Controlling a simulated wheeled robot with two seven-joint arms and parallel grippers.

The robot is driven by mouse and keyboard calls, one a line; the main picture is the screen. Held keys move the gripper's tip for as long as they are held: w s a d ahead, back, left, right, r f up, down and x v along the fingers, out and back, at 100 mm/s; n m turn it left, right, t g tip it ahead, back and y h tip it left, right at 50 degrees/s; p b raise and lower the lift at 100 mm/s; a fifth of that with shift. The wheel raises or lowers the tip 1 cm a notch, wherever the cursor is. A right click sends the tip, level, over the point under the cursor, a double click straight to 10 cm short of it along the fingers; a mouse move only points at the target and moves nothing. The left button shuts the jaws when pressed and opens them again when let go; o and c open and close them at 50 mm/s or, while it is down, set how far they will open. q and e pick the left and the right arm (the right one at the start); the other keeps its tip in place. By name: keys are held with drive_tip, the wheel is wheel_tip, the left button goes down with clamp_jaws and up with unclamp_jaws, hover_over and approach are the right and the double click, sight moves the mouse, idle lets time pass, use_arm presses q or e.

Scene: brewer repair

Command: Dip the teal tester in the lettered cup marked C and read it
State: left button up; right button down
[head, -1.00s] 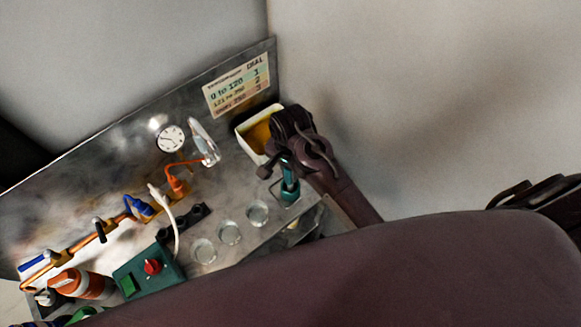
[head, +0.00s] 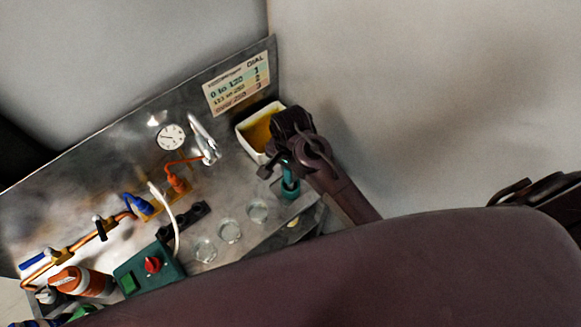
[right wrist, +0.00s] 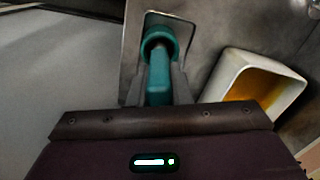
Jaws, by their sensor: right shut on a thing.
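The teal tester (head: 290,186) stands at the right end of the metal bench, and its handle also shows in the right wrist view (right wrist: 159,72). My right gripper (right wrist: 159,92) is shut on the tester's handle, with a finger on each side. In the head view my right gripper (head: 286,165) is above the bench's right end. The tester's lower end sits at a square metal plate; I cannot tell whether it is clear of it. Three clear cups (head: 205,250), (head: 230,232), (head: 258,212) stand in a row to its left; their letters cannot be read.
A white tray with yellow inside (head: 246,136) is close behind my right gripper. A dial chart (head: 237,83) and a round gauge (head: 171,137) are on the back panel. A green box with a red knob (head: 150,268), an orange bottle (head: 80,282) and copper piping (head: 85,240) are left.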

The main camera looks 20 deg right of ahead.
drive_tip(key=c, duration=0.7)
unclamp_jaws()
drive_tip(key=shift+r, duration=3.45)
drive_tip(key=shift+s, duration=0.1)
